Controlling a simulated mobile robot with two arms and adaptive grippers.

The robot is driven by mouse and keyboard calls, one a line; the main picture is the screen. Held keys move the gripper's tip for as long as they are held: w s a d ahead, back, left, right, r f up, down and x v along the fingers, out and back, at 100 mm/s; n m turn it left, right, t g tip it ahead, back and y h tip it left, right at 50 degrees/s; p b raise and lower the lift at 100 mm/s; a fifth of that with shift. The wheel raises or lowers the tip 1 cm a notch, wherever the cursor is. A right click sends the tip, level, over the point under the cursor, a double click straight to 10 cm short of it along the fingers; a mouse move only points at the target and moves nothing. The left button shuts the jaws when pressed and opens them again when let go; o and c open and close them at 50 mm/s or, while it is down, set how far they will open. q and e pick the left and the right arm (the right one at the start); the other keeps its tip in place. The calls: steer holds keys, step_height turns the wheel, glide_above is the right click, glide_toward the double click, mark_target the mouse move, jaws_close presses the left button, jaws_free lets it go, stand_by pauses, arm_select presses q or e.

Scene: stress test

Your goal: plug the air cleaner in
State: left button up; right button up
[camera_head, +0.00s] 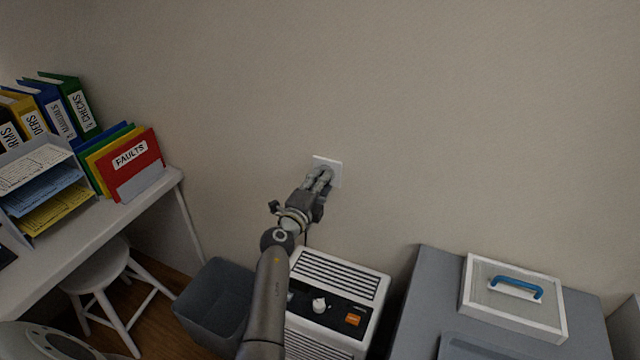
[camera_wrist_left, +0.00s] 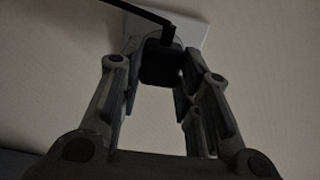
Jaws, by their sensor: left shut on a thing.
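My left gripper (camera_head: 321,178) is up at the white wall outlet (camera_head: 337,168) in the head view. In the left wrist view my left gripper (camera_wrist_left: 162,85) is shut on a dark plug (camera_wrist_left: 160,64) with a black cord (camera_wrist_left: 140,11). The plug is right at the outlet plate (camera_wrist_left: 192,30); whether its pins are fully in cannot be seen. The air cleaner (camera_head: 338,290), a white box with a dark slatted top, a knob and an orange switch, stands on the floor below the outlet. My right gripper is not in view.
A grey bin (camera_head: 212,300) stands left of the air cleaner. A grey cabinet (camera_head: 425,290) with a framed filter with a blue handle (camera_head: 515,290) is at right. A white desk (camera_head: 150,190) with folders and a stool (camera_head: 100,280) are at left. The wall above is bare.

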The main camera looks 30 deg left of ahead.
arm_select(q)
steer(key=shift+p, duration=0.35)
steer(key=shift+w, duration=0.45)
stand_by(0.4)
steer(key=o, duration=1)
steer(key=shift+o, duration=0.2)
steer(key=shift+s, duration=0.1)
steer(key=s, duration=0.7)
steer(key=shift+s+d, duration=0.15)
steer(key=shift+d, duration=0.05)
steer(key=shift+r, duration=0.1)
